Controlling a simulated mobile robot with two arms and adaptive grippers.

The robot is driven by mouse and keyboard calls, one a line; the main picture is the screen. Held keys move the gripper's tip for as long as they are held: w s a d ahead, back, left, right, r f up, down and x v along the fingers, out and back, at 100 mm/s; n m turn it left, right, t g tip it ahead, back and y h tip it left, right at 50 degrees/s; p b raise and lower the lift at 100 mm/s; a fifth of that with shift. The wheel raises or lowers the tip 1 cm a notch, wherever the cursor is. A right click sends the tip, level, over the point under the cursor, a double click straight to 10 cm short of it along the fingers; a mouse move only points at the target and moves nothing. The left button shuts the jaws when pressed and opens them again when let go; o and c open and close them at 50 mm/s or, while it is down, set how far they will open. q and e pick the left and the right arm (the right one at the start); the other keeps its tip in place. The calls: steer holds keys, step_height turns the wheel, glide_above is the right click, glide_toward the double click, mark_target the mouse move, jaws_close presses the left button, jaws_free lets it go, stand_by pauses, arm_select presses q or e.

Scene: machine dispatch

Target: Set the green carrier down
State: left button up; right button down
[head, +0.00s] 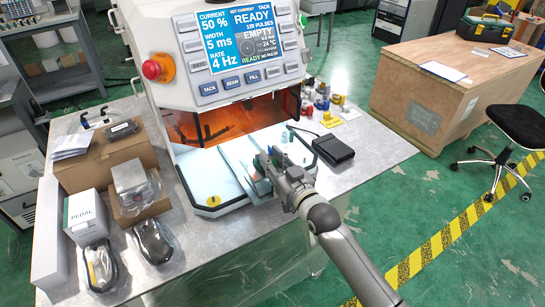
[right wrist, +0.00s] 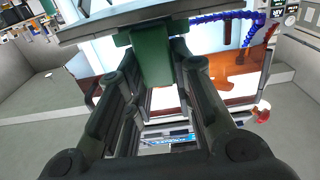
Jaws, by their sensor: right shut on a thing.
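The green carrier (right wrist: 152,58) shows in the right wrist view as a green block between my right gripper's two fingers. A long grey plate (right wrist: 120,24) crosses the view at its far end; I cannot tell whether the two are joined. In the head view my right gripper (head: 268,172) is at the front of the welding machine's open chamber (head: 215,192), over its pale floor. It is shut on the green carrier, which is mostly hidden there behind the fingers. I cannot tell whether the carrier touches the floor. My left gripper is not in view.
The machine's screen (head: 240,38) reads READY and EMPTY. A black pedal-like box (head: 333,150) lies right of the chamber, with small jars (head: 318,95) behind it. Cardboard boxes (head: 115,160) and bagged items (head: 153,240) crowd the table's left. The table's right end (head: 385,150) is clear.

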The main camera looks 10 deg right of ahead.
steer(key=shift+f, duration=0.3)
steer(key=c, duration=1.3)
jaws_free()
steer(key=shift+o, duration=0.2)
